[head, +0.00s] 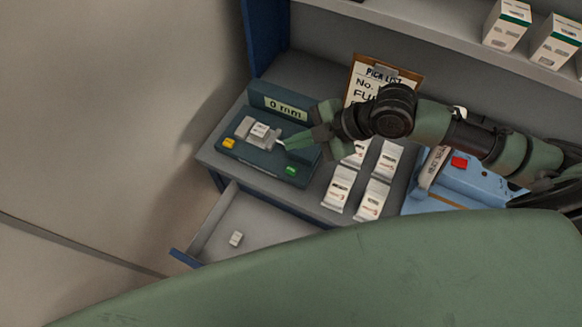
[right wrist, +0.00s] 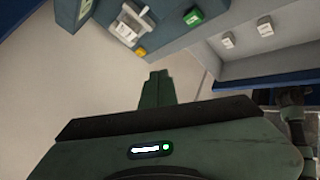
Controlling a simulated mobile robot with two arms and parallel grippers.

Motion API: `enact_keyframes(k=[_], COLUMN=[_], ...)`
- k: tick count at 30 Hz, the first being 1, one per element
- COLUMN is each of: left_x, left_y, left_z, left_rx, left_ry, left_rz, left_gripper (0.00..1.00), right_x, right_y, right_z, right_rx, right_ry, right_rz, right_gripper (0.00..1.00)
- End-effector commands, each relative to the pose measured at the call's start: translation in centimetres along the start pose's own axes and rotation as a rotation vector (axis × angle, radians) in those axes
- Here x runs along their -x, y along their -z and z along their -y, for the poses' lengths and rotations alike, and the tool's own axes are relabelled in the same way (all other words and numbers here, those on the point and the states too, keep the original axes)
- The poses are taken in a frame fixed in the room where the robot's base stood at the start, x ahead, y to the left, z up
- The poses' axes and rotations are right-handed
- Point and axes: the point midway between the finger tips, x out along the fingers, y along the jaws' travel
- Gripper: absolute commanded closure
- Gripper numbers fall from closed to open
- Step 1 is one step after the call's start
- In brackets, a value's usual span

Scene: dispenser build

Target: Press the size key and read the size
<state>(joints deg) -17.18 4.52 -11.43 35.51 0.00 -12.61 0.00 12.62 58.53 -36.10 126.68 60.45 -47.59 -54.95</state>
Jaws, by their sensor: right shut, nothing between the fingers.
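The dark teal measuring device (head: 262,150) stands on the grey counter, and its display (head: 286,107) reads "0 mm". A yellow key (head: 229,143) is at its front left and a green key (head: 291,170) at its front right. A small grey-white piece (head: 259,130) sits in the grey jaws on top. My right gripper (head: 283,146) is shut and empty, its tips over the right part of the device, above the green key in the picture. In the right wrist view the fingers (right wrist: 155,88) appear below the yellow key (right wrist: 140,52) and green key (right wrist: 193,17).
An open drawer (head: 208,222) below holds a small white piece (head: 236,239). Several white packets (head: 339,187) lie right of the device. A pick list board (head: 414,78) stands behind, partly hidden by my arm. A blue machine (head: 470,180) with a red button is at right.

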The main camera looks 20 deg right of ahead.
Motion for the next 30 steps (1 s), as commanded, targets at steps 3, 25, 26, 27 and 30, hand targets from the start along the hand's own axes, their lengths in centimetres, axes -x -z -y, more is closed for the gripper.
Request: enact_keyframes(k=[3, 25, 26, 27, 30], left_x=[-0.7, -7.7, -7.7, -7.7, -7.6], left_y=[-0.1, -0.7, -0.7, -0.7, -0.7], left_z=[0.0, -0.1, -0.1, -0.1, -0.1], left_rx=[0.000, -0.001, -0.001, -0.001, -0.001], left_ry=[0.000, 0.000, 0.000, 0.000, 0.000], left_rz=[0.000, 0.000, 0.000, 0.000, 0.000], left_gripper=[0.00, 0.00, 0.00, 0.00, 0.00], right_x=[-0.5, -6.1, -6.1, -6.1, -6.1], right_y=[-0.4, -4.4, -4.4, -4.5, -4.4], right_z=[0.4, 4.5, 4.5, 4.5, 4.5], right_rx=[-0.001, 0.001, 0.001, 0.001, 0.000], right_ry=[0.001, 0.001, 0.001, 0.001, 0.001], right_rz=[0.000, 0.000, 0.000, 0.000, 0.000], right_gripper=[1.00, 1.00, 1.00, 1.00, 1.00])
